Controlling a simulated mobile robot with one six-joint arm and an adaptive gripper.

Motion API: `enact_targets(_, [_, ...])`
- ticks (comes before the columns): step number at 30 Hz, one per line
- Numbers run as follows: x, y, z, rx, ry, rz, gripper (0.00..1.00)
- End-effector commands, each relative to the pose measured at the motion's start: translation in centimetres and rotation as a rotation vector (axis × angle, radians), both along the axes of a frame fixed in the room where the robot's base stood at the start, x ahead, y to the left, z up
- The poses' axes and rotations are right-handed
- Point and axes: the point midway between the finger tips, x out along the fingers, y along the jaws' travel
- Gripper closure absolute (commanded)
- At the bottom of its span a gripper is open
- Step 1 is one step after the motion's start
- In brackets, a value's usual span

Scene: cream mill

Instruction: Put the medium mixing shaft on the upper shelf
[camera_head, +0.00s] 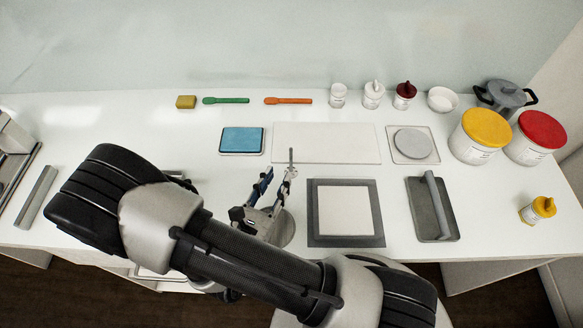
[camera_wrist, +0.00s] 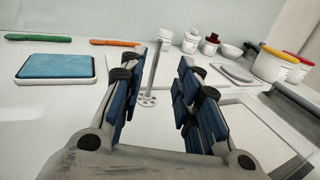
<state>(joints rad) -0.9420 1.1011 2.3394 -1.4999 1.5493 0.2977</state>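A thin grey mixing shaft (camera_wrist: 153,72) with a pierced disc at its lower end stands upright in the wrist view, in the gap between my fingers and nearer the left one. Its top (camera_head: 291,156) shows just beyond the fingertips in the head view. My gripper (camera_head: 278,178) is open, with its blue-padded fingers (camera_wrist: 163,65) apart on either side of the shaft. I cannot tell whether a finger touches it. It is the only shaft I can make out, so its size class is unclear. No upper shelf is visible.
A framed pale square (camera_head: 346,241) and a grey tray with a bar (camera_head: 448,226) lie to the right. A blue pad (camera_head: 241,140) and a white board (camera_head: 325,157) lie behind. Jars and tubs (camera_head: 480,137) stand at back right.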

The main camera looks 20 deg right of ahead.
Motion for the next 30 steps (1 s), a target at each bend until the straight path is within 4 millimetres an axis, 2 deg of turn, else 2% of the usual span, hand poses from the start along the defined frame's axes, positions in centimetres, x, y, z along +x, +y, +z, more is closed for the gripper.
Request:
enact_targets(1, [0.7, -0.9, -0.1, 0.000, 0.000, -0.008, 0.70])
enact_targets(6, [2.9, -2.6, 0.0, 0.002, -0.001, -0.006, 0.70])
enact_targets(14, [4.3, -3.6, 0.0, 0.001, -0.001, -0.004, 0.70])
enact_targets(22, [7.3, -5.9, 0.1, 0.002, -0.001, -0.006, 0.70])
enact_targets(30, [8.1, -6.3, 0.2, 0.000, 0.000, 0.000, 0.70])
